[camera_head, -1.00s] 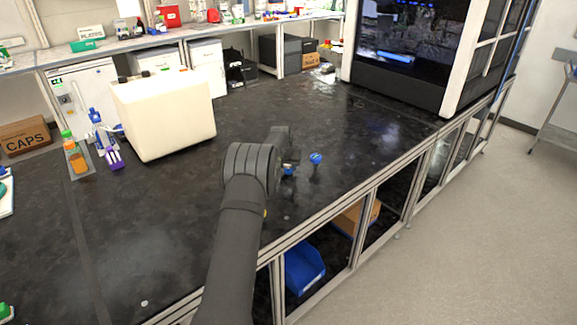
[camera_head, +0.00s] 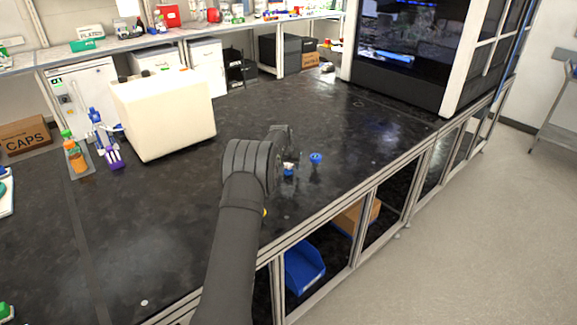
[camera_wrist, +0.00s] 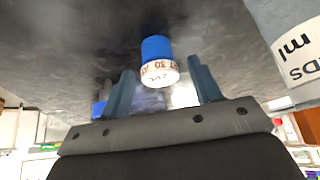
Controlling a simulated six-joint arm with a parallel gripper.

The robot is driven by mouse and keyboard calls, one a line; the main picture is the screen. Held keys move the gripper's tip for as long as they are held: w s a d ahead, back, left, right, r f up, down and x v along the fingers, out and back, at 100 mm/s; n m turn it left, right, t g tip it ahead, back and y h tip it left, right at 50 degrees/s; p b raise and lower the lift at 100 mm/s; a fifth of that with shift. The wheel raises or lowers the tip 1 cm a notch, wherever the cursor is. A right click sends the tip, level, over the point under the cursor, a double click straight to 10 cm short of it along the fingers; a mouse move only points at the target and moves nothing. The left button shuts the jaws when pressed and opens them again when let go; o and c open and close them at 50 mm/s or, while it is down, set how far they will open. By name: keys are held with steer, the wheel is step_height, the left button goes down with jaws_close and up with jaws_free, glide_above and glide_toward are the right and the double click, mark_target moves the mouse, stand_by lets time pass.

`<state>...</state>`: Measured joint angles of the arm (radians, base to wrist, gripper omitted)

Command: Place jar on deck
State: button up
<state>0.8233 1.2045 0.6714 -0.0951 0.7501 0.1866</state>
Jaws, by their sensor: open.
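A small jar with a blue lid and a white label with red print (camera_wrist: 158,66) shows in the wrist view, between and just beyond my fingertips. My gripper (camera_wrist: 163,85) is open, with a finger on either side of it; I cannot tell whether they touch. In the head view my gripper (camera_head: 287,158) is low over the dark deck (camera_head: 350,125), largely hidden by my wrist. A small white and blue item (camera_head: 289,171) shows at the gripper. A blue-capped item (camera_head: 316,158) stands just to its right. I cannot tell which of these is the jar in the wrist view.
Another blue item (camera_wrist: 98,109) is partly hidden by the left finger in the wrist view. A large labelled white container (camera_wrist: 298,55) is at its right edge. A cream box (camera_head: 165,115) and an orange bottle (camera_head: 75,155) stand left on the deck.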

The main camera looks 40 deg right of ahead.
steer(key=v, duration=1.1)
steer(key=shift+o, duration=0.3)
steer(key=shift+s+d, duration=0.1)
steer(key=shift+s, duration=0.05)
steer(key=t+h, duration=0.3)
steer(key=h, duration=0.1)
glide_toward(288, 165)
steer(key=x, duration=0.8)
steer(key=shift+r, duration=0.3)
steer(key=shift+x, duration=2.7)
steer(key=shift+f, duration=0.2)
